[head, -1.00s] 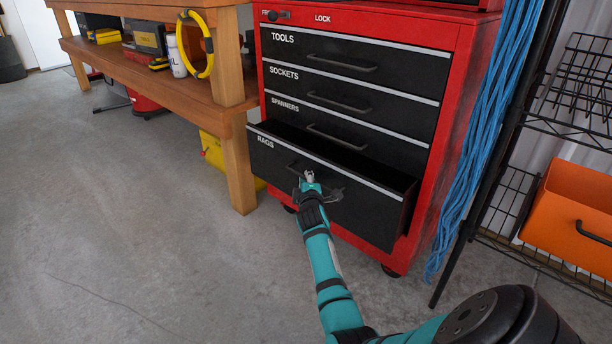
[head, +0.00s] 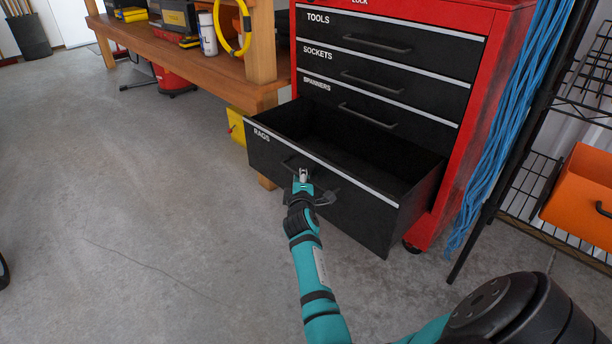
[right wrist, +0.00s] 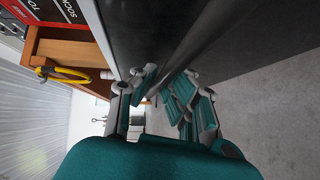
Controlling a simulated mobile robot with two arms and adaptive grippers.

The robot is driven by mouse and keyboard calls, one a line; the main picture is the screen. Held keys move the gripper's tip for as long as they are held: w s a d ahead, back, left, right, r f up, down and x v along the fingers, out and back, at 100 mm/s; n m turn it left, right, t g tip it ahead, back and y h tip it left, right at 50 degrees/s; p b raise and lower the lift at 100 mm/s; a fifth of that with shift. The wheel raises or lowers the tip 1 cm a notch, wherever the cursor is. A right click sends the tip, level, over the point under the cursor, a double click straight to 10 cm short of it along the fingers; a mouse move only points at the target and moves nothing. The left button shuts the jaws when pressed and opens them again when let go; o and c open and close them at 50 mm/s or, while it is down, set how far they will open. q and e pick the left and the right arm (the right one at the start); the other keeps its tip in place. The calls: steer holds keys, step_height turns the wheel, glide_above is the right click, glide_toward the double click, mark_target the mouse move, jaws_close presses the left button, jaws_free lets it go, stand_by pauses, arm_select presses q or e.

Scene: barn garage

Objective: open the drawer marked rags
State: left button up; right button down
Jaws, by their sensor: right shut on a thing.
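The drawer marked RAGS (head: 350,195) is the bottom drawer of a red tool cabinet (head: 484,110). It stands well out from the cabinet, and its dark inside shows in the head view; I see nothing lying in it. My right gripper (head: 303,184) is at the drawer's front, shut on its bar handle (head: 290,163). In the right wrist view the fingers (right wrist: 158,98) close around the dark handle bar in front of the black drawer face. The gripper hides part of the handle. My left gripper is not in view.
The drawers marked TOOLS (head: 375,45), SOCKETS (head: 370,82) and SPANNERS (head: 365,115) are shut. A wooden bench (head: 215,72) stands at the left. Blue cables (head: 500,130) and a wire rack with an orange bin (head: 580,200) are at the right. The floor in front is clear.

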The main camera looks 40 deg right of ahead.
steer(key=shift+r, duration=0.2)
steer(key=c, duration=1.4)
jaws_free()
steer(key=shift+f, duration=0.1)
